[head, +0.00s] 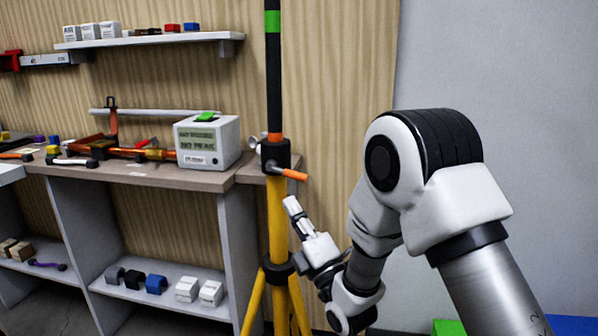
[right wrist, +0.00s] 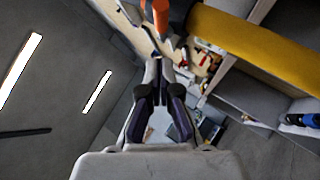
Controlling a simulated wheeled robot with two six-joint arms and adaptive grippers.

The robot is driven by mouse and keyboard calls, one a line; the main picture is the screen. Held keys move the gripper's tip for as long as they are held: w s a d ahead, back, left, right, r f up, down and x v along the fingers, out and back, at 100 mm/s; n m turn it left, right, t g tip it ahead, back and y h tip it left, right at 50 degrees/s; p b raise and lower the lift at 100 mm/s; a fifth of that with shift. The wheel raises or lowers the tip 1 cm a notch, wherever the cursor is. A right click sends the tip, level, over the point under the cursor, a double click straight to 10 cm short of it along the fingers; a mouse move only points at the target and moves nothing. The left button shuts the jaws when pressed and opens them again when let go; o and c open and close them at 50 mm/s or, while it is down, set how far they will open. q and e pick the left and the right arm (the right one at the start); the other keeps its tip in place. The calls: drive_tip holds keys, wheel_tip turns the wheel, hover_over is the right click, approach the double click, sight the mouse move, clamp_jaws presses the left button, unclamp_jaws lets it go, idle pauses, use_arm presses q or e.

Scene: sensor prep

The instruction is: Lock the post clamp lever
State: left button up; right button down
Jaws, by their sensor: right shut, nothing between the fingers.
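The post is a yellow tripod tube (head: 277,220) with a black pole (head: 273,70) above it. A black clamp (head: 270,152) sits at the joint, and its orange-tipped lever (head: 292,174) sticks out to the right, tilted slightly down. In the right wrist view the shut fingertips (right wrist: 158,62) point at the orange lever (right wrist: 161,18), with the yellow tube (right wrist: 265,62) at the right. My left gripper is out of view.
A workbench (head: 150,172) with tools and a white display box (head: 207,142) stands left of the post, its edge close to the clamp. A wall shelf (head: 150,41) hangs above. The tripod legs spread below. The grey wall right of the post is bare.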

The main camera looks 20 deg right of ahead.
sight(291, 174)
drive_tip(key=w+d+r, duration=0.2)
drive_tip(key=w, duration=0.1)
drive_tip(key=r+n+g+y+p, duration=0.1)
drive_tip(key=n+g+p, duration=0.1)
drive_tip(key=n+p, duration=0.1)
drive_tip(key=shift+s+d+r+g+y, duration=0.2)
drive_tip(key=shift+d+r+g+y, duration=0.1)
drive_tip(key=shift+r+y, duration=0.1)
idle(0.3)
drive_tip(key=shift+f, duration=0.1)
